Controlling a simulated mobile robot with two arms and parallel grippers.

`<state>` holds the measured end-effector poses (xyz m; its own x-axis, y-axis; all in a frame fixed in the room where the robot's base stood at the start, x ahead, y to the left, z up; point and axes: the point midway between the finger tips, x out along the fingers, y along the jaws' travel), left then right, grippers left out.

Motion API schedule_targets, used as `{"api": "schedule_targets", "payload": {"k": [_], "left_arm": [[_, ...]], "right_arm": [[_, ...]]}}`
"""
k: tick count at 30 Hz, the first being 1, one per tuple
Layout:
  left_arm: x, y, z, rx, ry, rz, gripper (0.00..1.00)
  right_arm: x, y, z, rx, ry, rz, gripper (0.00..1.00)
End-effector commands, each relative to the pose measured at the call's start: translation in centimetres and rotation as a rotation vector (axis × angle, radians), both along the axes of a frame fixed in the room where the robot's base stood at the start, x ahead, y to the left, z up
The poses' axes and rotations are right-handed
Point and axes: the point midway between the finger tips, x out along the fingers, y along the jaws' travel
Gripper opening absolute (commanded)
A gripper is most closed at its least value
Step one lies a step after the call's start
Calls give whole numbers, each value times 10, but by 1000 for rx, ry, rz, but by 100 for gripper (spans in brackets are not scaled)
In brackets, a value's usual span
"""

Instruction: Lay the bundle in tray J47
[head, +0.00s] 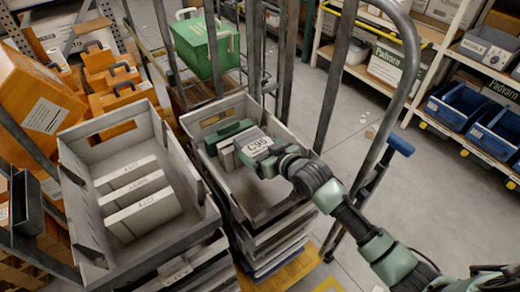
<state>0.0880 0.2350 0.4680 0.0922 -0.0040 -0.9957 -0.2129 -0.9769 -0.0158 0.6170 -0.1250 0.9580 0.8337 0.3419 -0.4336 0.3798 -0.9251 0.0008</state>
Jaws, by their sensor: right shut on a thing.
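My right gripper (252,153) reaches from the lower right into the right grey tray (266,193). It is shut on a pale bundle (228,156), which shows as whitish slabs at the fingers. A white label reading C95 lies against the gripper; I cannot tell if it belongs to the bundle. A dark green block-like part lies just beyond. The bundle is inside the tray's outline; whether it touches the floor is hidden. The left grey tray (83,225) holds several white labelled blocks (143,212). No tray label reading J47 is legible. My left gripper is out of view.
Both trays top stacks of similar trays, framed by grey metal posts and a curved rail (408,70). Orange cases (112,70) and a big orange box (38,92) stand at left. A green crate (203,45) sits behind. Shelves with blue bins (458,105) are at right, beyond open floor.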

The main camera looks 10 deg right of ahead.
Motion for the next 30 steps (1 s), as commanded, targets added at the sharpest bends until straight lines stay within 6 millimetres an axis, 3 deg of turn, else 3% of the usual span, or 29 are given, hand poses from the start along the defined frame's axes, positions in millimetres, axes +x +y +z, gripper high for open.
{"api": "schedule_targets", "payload": {"k": [17, 18, 19, 30], "left_arm": [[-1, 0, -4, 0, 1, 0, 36], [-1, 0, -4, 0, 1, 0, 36], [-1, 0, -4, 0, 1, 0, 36], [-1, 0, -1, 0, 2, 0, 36]], "right_arm": [[0, 0, -13, 0, 1, 0, 42], [-1, 0, -14, -1, 4, 0, 89], [-1, 0, -14, -1, 4, 0, 97], [-2, 0, -9, -2, 10, 0, 100]]}}
